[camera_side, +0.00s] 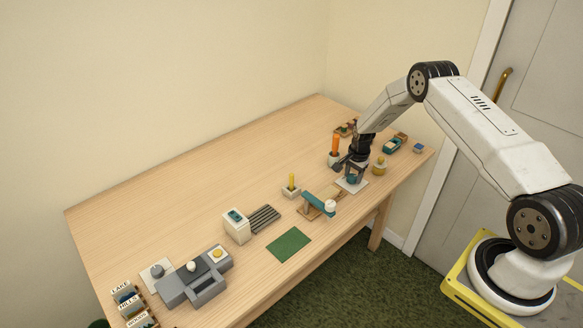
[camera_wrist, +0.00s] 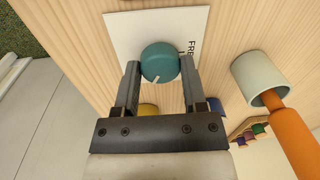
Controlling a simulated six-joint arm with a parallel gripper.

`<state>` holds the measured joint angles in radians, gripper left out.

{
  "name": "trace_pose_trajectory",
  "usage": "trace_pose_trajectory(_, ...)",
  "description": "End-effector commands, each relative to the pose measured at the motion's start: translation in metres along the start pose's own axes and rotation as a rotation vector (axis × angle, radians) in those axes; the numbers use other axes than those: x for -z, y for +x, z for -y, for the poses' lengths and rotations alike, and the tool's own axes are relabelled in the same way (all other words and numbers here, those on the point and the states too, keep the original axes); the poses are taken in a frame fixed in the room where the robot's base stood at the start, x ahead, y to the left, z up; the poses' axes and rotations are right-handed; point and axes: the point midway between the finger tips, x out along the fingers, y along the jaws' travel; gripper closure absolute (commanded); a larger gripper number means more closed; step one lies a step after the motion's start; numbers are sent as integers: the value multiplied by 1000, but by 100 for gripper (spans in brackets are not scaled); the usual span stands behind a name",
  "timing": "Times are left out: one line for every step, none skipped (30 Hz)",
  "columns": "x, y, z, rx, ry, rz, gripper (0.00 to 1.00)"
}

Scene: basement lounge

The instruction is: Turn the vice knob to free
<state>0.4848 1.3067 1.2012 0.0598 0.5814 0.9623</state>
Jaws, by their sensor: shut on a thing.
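The vice knob (camera_wrist: 158,58) is a round teal knob with a white pointer line, sitting on a white plate (camera_wrist: 125,32). In the wrist view the pointer runs toward my palm, slightly left. Printed letters "FRE" show at the plate's right, the rest hidden behind a finger. My gripper (camera_wrist: 159,72) is shut on the knob, one finger on each side of it. In the side view my gripper (camera_side: 355,169) comes down from above onto the knob (camera_side: 352,180), and the plate (camera_side: 345,187) shows around it.
An orange cylinder (camera_side: 335,143) stands in a pale cup (camera_wrist: 258,76) close beside my gripper. A yellow-topped item (camera_side: 379,164) stands on the other side. A teal and wooden piece (camera_side: 317,204) lies nearby. A green mat (camera_side: 289,244) is farther left. The table's back middle is clear.

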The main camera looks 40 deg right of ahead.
Motion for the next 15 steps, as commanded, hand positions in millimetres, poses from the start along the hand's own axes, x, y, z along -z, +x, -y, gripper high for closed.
trace_pose_trajectory(0,0,0,0,-7,0,100)
trace_pose_trajectory(0,0,0,1,-12,1,100)
trace_pose_trajectory(0,0,0,1,-21,1,100)
trace_pose_trajectory(0,0,0,1,-30,2,100)
trace_pose_trajectory(0,0,0,1,-40,3,100)
trace_pose_trajectory(0,0,0,1,-55,3,100)
trace_pose_trajectory(0,0,0,1,-68,4,100)
trace_pose_trajectory(0,0,0,1,-81,5,100)
trace_pose_trajectory(0,0,0,1,-102,7,100)
trace_pose_trajectory(0,0,0,1,-120,8,100)
trace_pose_trajectory(0,0,0,1,-138,9,100)
trace_pose_trajectory(0,0,0,1,-164,11,100)
trace_pose_trajectory(0,0,0,1,-186,12,100)
trace_pose_trajectory(0,0,0,1,-209,14,100)
trace_pose_trajectory(0,0,0,1,-241,16,100)
